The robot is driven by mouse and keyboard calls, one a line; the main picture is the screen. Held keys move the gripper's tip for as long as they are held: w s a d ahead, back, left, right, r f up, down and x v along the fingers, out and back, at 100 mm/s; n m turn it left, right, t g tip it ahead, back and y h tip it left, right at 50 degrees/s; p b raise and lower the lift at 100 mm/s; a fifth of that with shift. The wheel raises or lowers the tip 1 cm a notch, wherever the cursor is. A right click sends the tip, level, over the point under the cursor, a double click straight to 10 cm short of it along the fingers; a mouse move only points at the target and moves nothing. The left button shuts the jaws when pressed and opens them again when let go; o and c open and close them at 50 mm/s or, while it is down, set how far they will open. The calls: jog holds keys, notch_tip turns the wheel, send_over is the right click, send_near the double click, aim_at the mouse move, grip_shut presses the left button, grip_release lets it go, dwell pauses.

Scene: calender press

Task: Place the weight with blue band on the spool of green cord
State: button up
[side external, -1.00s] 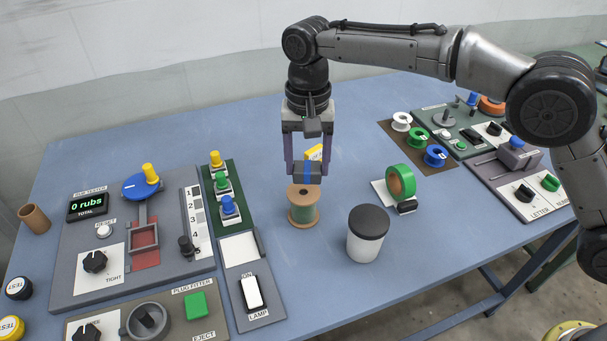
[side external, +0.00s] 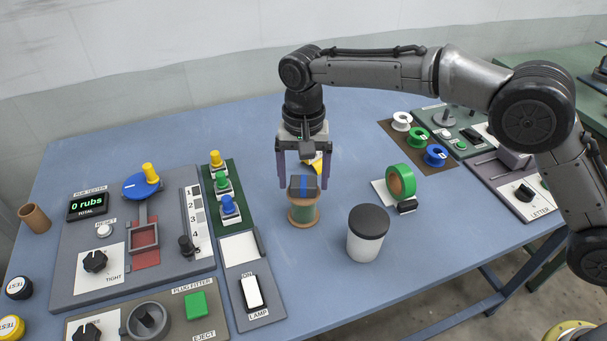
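The weight with blue band (side external: 303,186) is a dark grey block with a blue stripe. It rests on top of the spool of green cord (side external: 304,212), which stands upright on the blue table with tan flanges. The weight covers most of the spool's top. My gripper (side external: 304,182) is open. Its two purple fingers are spread on either side of the weight, with a visible gap to it, and the palm is above it.
A white jar with a dark lid (side external: 367,233) stands right of the spool. A green tape roll (side external: 400,181) stands behind it. A yellow object (side external: 317,163) is partly hidden behind my gripper. The button panel (side external: 223,197) lies to the left.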

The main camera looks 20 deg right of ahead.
aim_at(303, 181)
jog(key=shift+o, duration=0.3)
notch_tip(303, 181, up, 12)
jog(key=shift+r, duration=0.15)
dwell(0.4)
jog(key=s+d+r+n+t, duration=0.1)
jog(key=s+d+r, duration=0.3)
jog(key=d, duration=0.3)
jog(key=s+d+r+t, duration=0.1)
jog(key=s+d+r, duration=0.25)
jog(key=d, duration=0.35)
jog(key=s+d+r+n+t, duration=0.1)
jog(key=s+d+r, duration=0.25)
jog(key=d, duration=0.45)
jog(key=s+d+f+n+t, duration=0.1)
jog(key=s+d+f, duration=0.4)
jog(key=s, duration=0.5)
jog(key=s+d+f+n+t, duration=0.1)
jog(key=s+d+f, duration=0.4)
jog(key=s, duration=0.6)
notch_tip(303, 181, down, 2)
jog(key=shift+f+t, duration=0.1)
jog(key=shift+t, duration=0.2)
